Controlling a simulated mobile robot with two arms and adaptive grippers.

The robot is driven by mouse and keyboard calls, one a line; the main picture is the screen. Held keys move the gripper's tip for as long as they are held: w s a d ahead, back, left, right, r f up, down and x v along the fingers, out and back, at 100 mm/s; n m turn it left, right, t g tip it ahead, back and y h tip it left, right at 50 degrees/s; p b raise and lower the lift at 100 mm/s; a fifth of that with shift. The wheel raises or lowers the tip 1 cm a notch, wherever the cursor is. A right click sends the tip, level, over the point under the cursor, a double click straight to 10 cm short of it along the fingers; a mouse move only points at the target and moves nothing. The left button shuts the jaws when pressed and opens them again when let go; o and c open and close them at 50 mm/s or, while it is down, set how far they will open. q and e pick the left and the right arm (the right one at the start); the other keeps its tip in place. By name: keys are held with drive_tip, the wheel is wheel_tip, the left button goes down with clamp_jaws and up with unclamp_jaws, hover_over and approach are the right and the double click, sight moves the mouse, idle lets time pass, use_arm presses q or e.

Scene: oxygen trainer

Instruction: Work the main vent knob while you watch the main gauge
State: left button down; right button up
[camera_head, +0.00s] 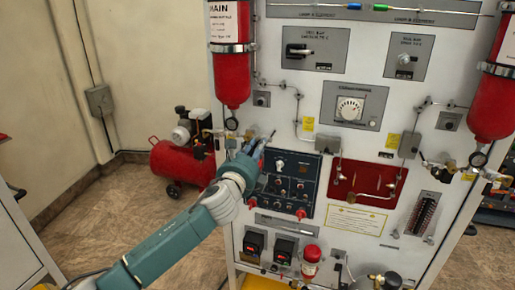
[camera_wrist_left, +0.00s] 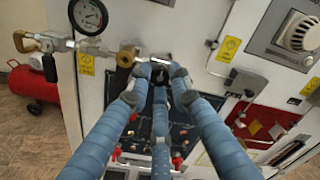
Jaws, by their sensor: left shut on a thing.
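The main gauge (camera_wrist_left: 90,16) is a round white dial with a dark rim, at the top left of the left wrist view. In the head view it is small, under the red MAIN cylinder (camera_head: 230,60). My left gripper (camera_head: 262,146) reaches the panel just right of and below the gauge. In the left wrist view its blue fingers (camera_wrist_left: 160,72) close around a small dark part, the main vent knob (camera_wrist_left: 160,77), at the end of the brass fitting (camera_wrist_left: 126,57). The fingers hide most of the knob. My right gripper is not in view.
A dark control panel (camera_head: 291,190) with red knobs lies just below the left gripper. A red panel (camera_head: 366,184) with pipes is right of it. A second red cylinder (camera_head: 492,100) hangs at the right. A red compressor (camera_head: 182,163) stands on the floor at the left.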

use_arm(q)
drive_tip(key=shift+n+b, duration=0.7)
drive_tip(key=shift+n, duration=4.5)
drive_tip(key=shift+a, duration=0.1)
drive_tip(key=c, duration=1.6)
unclamp_jaws()
drive_tip(key=shift+w, duration=0.1)
drive_tip(key=shift+o, duration=0.2)
drive_tip(key=v, duration=1.2)
